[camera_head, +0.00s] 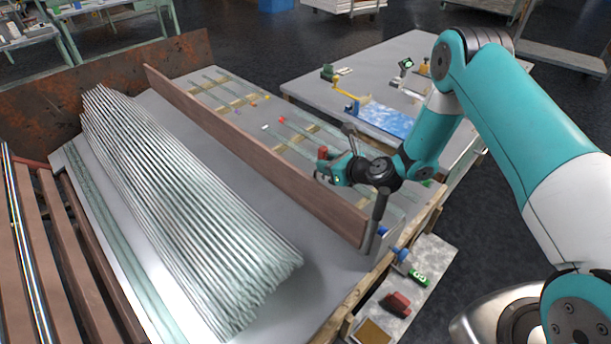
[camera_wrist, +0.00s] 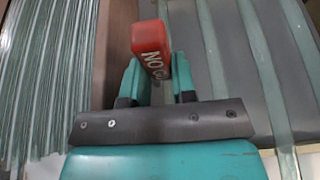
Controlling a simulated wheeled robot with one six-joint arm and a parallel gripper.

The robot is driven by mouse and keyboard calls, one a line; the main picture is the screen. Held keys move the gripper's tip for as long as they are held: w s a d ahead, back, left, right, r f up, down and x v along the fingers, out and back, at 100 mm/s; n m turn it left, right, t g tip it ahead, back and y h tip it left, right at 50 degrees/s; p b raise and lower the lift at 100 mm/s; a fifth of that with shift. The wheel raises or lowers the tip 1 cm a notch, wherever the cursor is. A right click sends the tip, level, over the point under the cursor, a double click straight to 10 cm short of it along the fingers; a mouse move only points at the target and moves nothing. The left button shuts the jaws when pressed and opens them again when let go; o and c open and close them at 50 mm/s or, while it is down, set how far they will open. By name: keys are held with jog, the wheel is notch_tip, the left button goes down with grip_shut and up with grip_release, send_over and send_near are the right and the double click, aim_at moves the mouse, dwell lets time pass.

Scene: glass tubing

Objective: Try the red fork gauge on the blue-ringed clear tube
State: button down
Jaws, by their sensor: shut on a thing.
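The red fork gauge (camera_wrist: 151,48), with white "NO GO" lettering, is between the two teal fingers of my gripper (camera_wrist: 157,80) in the wrist view. My gripper is shut on it. In the head view the red gauge (camera_head: 323,153) shows at the tip of my gripper (camera_head: 326,170), above the rack of spaced tubes to the right of the long brown board. Clear tubes (camera_wrist: 270,85) run past on the right in the wrist view. I cannot make out a blue ring on any of them. The gauge's fork slot is hidden.
A brown board (camera_head: 250,150) stands on edge between the rack and a big stack of glass tubes (camera_head: 180,200). A second table (camera_head: 310,88) behind holds a blue patterned mat (camera_head: 385,119) and small fixtures. A low shelf (camera_head: 437,258) at front right carries a green item and a dark red item.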

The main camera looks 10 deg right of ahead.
aim_at(323, 147)
jog(key=shift+r+p, duration=1.9)
jog(key=shift+r, duration=0.65)
